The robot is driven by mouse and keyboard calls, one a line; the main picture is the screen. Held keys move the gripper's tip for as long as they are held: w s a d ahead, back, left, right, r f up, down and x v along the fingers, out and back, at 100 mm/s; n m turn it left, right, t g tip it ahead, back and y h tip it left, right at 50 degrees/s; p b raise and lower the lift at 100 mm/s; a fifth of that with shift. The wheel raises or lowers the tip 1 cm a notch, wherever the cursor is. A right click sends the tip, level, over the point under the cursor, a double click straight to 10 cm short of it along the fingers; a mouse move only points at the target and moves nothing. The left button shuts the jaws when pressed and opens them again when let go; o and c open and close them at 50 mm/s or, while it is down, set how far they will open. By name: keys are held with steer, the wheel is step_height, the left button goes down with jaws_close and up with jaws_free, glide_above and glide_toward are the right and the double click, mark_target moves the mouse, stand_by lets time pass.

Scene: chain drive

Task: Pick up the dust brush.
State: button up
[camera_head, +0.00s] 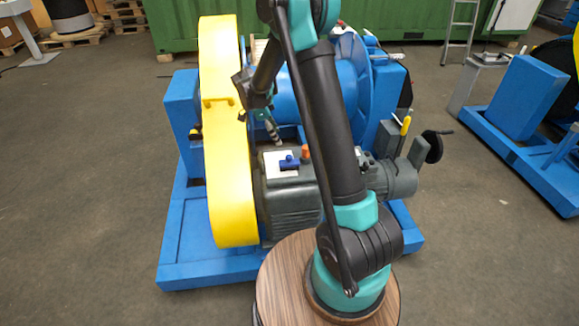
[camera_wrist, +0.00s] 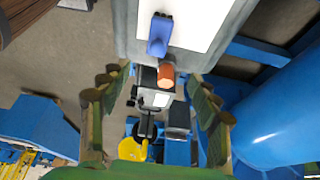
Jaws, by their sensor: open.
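A small blue object (camera_head: 289,162) lies on a white sheet (camera_head: 281,171) on top of the dark grey motor. My gripper (camera_head: 270,130) is above the motor, behind and left of the blue object in the head view. In the wrist view its fingers (camera_wrist: 158,82) are spread, with nothing held.
A tall yellow guard (camera_head: 226,130) stands just left of my gripper. A blue drum (camera_head: 352,85) stands behind on a blue frame (camera_head: 215,270). A yellow handle (camera_head: 405,125) and a black handwheel (camera_head: 434,146) are to the right. Open floor lies at left.

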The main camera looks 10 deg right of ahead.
glide_toward(292, 162)
steer(key=x, duration=0.3)
steer(key=w+x, duration=0.1)
steer(key=x, duration=0.1)
steer(key=shift+f, duration=0.1)
steer(key=shift+s+x, duration=0.15)
steer(key=shift+x, duration=1.2)
steer(key=shift+s+x, duration=0.15)
steer(key=shift+x, duration=1.15)
steer(key=shift+d, duration=0.1)
steer(key=shift+c, duration=0.5)
steer(key=c, duration=1.3)
step_height(292, 162, up, 20)
steer(key=shift+r, duration=0.1)
